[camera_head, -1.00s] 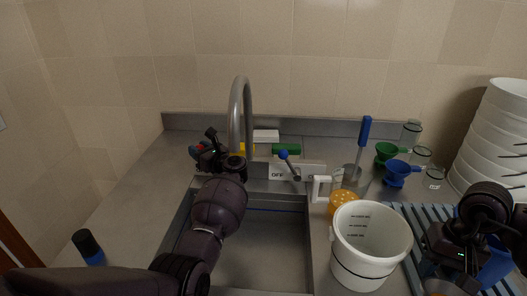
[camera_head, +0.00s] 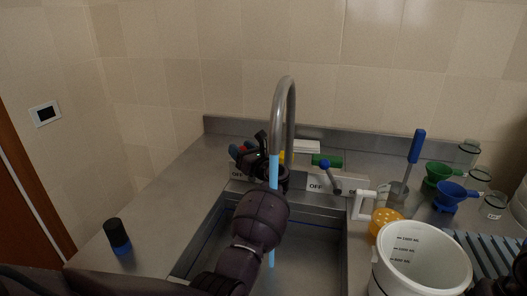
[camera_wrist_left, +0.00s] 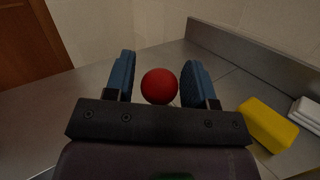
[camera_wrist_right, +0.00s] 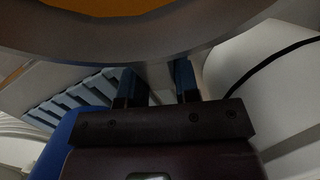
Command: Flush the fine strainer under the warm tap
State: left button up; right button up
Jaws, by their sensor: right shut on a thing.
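The curved steel tap (camera_head: 288,105) stands behind the sink. A blue stream of water (camera_head: 274,172) runs from its spout. My left gripper (camera_wrist_left: 160,85) has its fingers apart on either side of the red knob (camera_wrist_left: 159,87); touch cannot be told. In the head view the knob (camera_head: 242,150) shows left of the spout. A blue-knobbed lever (camera_head: 329,172) is at the right. My right gripper (camera_wrist_right: 158,88) is shut on a round grey-rimmed thing (camera_wrist_right: 160,50) with orange inside. It is too close to tell whether it is the strainer. The head view mostly loses it at the lower right edge.
A white marked bucket (camera_head: 420,255) stands right of the sink (camera_head: 310,250). Beside it are a yellow perforated cup (camera_head: 384,219), green (camera_head: 438,174) and blue (camera_head: 452,194) funnels, and a slatted rack (camera_head: 485,248). A dark blue-based bottle (camera_head: 118,238) stands on the left counter.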

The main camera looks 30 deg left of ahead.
pick_arm(q)
jog(key=shift+o, duration=0.6)
jog(key=shift+f, duration=0.15)
